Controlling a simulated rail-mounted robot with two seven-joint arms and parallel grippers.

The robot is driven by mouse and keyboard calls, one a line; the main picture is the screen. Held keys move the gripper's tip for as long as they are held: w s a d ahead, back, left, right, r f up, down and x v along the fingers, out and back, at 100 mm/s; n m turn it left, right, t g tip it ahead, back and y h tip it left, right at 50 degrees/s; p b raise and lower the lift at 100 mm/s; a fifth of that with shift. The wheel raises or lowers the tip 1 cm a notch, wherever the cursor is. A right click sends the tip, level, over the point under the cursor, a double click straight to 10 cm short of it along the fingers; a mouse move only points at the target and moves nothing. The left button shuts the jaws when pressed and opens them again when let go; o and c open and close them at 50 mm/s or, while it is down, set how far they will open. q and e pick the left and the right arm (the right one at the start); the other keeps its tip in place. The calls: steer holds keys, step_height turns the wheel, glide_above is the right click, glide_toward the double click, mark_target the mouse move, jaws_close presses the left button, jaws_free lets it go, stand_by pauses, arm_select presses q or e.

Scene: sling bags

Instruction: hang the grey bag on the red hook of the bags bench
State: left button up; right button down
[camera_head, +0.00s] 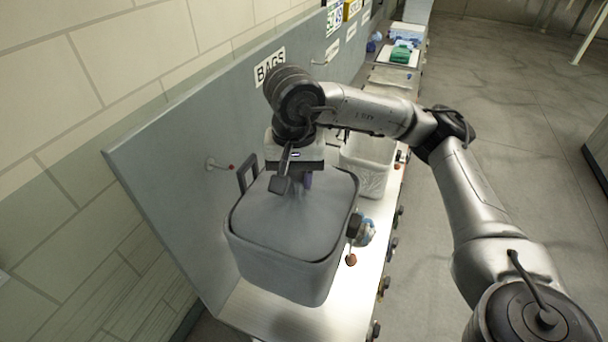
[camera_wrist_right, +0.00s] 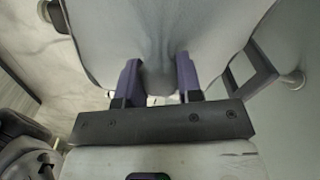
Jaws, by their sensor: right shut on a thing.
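My left gripper is not in view.
The back panel (camera_head: 180,205) borders the bench at left. Open floor lies to the right.

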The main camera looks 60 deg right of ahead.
mark_target(267, 184)
steer(key=shift+w+a+p, duration=0.2)
steer(key=shift+w+p, duration=0.25)
steer(key=shift+w, duration=0.85)
steer(key=shift+w+a+p, duration=0.15)
steer(key=shift+w+p, duration=0.3)
steer(key=shift+w, duration=0.8)
steer(key=shift+w+a+f+b, duration=0.1)
steer(key=shift+w+f+b, duration=0.45)
steer(key=shift+f+b, duration=0.15)
steer(key=c, duration=1)
jaws_free()
steer(key=o, duration=0.3)
steer(key=shift+f, duration=0.1)
